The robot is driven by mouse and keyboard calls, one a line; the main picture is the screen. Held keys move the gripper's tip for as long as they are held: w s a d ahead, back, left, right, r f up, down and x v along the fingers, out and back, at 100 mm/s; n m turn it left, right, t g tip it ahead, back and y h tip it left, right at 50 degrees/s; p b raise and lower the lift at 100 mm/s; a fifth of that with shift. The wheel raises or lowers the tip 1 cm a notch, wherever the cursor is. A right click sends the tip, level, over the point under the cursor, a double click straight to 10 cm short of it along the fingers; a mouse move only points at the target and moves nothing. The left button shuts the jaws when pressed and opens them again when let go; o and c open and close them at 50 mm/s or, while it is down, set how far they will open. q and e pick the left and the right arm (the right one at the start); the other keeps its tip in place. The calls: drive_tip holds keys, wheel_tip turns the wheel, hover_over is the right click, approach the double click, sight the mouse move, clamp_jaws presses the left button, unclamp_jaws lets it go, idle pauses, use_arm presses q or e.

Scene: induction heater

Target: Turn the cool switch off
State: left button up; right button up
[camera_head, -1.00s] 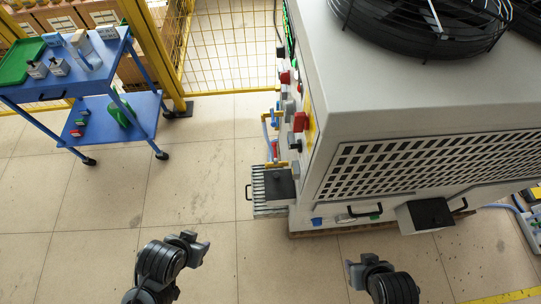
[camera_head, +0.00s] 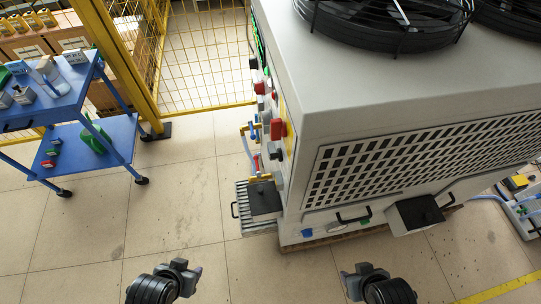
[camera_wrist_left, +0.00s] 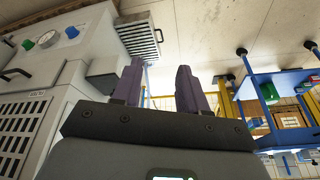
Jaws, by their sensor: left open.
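The big grey heater cabinet (camera_head: 390,90) fills the right of the head view. Its left side panel carries several switches and knobs, seen edge-on, among them a red switch (camera_head: 278,129) and a black one (camera_head: 276,154). I cannot tell which is the cool switch; its label and position are not readable. My left gripper (camera_head: 186,272) is low in the head view, over the floor left of the cabinet and apart from it. In the left wrist view its two fingers (camera_wrist_left: 160,86) are spread and empty. My right gripper (camera_head: 357,276) is low in front of the cabinet; its jaw opening is unclear.
A blue cart (camera_head: 118,135) with small parts stands at the left, by a yellow mesh fence (camera_head: 205,60). A grey slatted box (camera_head: 246,205) with a handle juts from the cabinet's lower left. A black box (camera_head: 418,214) juts from its front. Floor between cart and cabinet is clear.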

use_arm(q)
drive_tip(key=w+d+f+m+t+h, duration=0.2)
drive_tip(key=w+d+m+h, duration=0.4)
drive_tip(key=d, duration=0.3)
drive_tip(key=w+d+f+m+t+h, duration=0.1)
drive_tip(key=w+d+m+t+h, duration=0.15)
drive_tip(key=d+m+h, duration=0.65)
drive_tip(key=m+g+h, duration=0.2)
drive_tip(key=m+g, duration=0.3)
approach(270, 157)
drive_tip(key=shift+t, duration=0.25)
drive_tip(key=x, duration=0.6)
drive_tip(key=f+b+x, duration=0.1)
drive_tip(key=x, duration=0.2)
drive_tip(key=shift+w+a, duration=0.1)
drive_tip(key=shift+w, duration=0.05)
